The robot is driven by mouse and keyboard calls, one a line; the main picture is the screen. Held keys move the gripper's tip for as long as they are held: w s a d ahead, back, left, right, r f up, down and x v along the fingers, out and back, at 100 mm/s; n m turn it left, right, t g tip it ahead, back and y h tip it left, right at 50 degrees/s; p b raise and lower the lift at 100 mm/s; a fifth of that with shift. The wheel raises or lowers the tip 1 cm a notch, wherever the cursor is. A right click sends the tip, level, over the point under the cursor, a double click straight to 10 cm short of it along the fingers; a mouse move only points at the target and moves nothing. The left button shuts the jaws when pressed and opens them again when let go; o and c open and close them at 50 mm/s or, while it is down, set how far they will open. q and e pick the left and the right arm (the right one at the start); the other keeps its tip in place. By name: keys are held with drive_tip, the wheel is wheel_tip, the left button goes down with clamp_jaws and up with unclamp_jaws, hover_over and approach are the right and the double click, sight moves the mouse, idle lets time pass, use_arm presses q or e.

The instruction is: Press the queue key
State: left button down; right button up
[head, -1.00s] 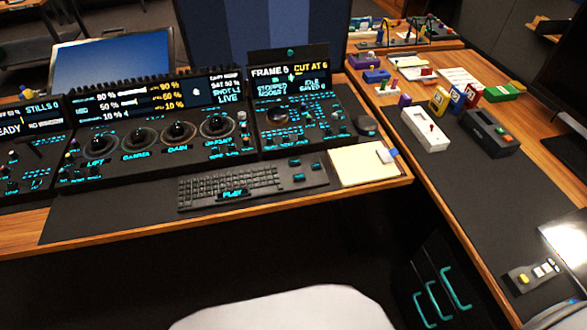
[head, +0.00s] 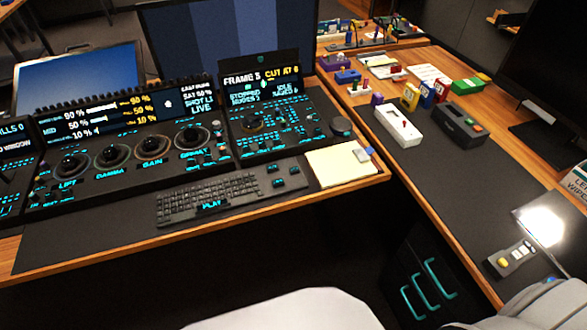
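The key labels are too small to read, so I cannot tell which is the queue key. Neither of my grippers is in view.
A keyboard (head: 213,194) and a yellow notepad (head: 342,165) lie in front of the panel. The side desk holds a white box (head: 398,126), a dark box (head: 459,128) and a small button strip (head: 513,259).

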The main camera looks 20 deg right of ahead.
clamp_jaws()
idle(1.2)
